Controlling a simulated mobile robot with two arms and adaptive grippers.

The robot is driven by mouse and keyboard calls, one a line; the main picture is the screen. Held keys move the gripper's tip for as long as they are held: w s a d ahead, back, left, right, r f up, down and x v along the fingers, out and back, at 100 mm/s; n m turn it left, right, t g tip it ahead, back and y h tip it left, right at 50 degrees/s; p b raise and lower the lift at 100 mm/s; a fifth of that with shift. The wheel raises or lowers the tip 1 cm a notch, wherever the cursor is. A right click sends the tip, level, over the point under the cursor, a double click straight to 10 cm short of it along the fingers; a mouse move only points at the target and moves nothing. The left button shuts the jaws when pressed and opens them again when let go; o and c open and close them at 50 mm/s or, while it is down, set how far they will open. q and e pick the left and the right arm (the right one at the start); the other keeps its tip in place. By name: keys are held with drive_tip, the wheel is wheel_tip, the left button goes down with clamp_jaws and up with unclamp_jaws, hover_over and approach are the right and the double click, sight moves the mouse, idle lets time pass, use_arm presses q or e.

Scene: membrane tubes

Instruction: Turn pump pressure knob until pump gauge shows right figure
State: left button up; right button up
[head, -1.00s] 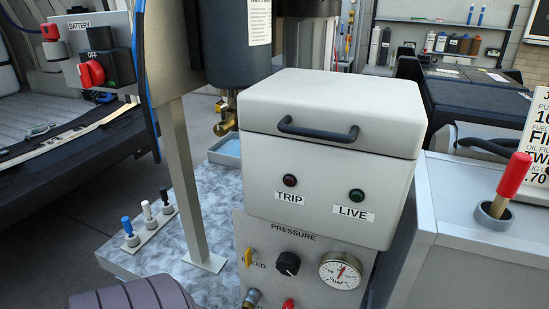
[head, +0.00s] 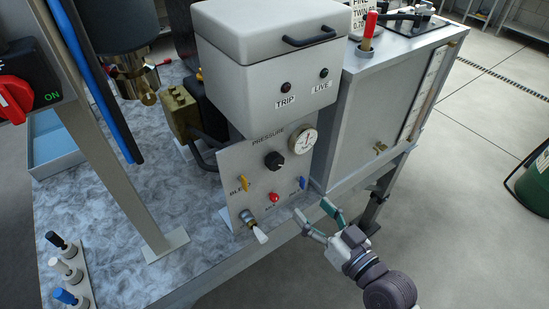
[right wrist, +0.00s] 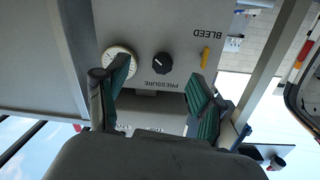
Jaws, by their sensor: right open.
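The black pressure knob (head: 275,161) sits on the grey pump panel (head: 240,170) under the PRESSURE label. The round white pump gauge (head: 303,140) is to its upper right; its figure is too small to read. My right gripper (head: 315,212) is open and empty, in front of the panel, below and right of the knob and apart from it. In the right wrist view the knob (right wrist: 162,62) shows beyond the gap between the open fingers (right wrist: 158,78), and the left finger partly covers the gauge (right wrist: 117,52). My left gripper is not in view.
Around the knob are a yellow bleed lever (head: 243,183), a red knob (head: 274,197), a blue lever (head: 303,183) and a protruding outlet fitting (head: 252,222). The TRIP and LIVE box (head: 270,90) overhangs above. A grey cabinet (head: 375,110) stands to the right.

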sight(277, 165)
drive_tip(key=shift+y, duration=0.3)
drive_tip(key=w+a+r+p, duration=0.1)
drive_tip(key=w+a, duration=0.1)
drive_tip(key=w, duration=0.1)
drive_tip(key=w+a+r+p, duration=0.1)
drive_tip(key=w+a, duration=0.2)
drive_tip(key=w+a+r+p, duration=0.1)
drive_tip(key=w+a, duration=0.1)
drive_tip(key=w, duration=0.1)
drive_tip(key=shift+w+a, duration=0.15)
drive_tip(key=shift+w, duration=0.25)
use_arm(q)
drive_tip(key=shift+w+d+r, duration=0.15)
drive_tip(key=shift+r, duration=0.75)
drive_tip(key=shift+w+d+r, duration=0.1)
drive_tip(key=shift+r, duration=0.75)
use_arm(e)
drive_tip(key=shift+w+a, duration=0.4)
drive_tip(key=shift+w, duration=0.15)
drive_tip(key=shift+c, duration=0.3)
drive_tip(key=c, duration=1.1)
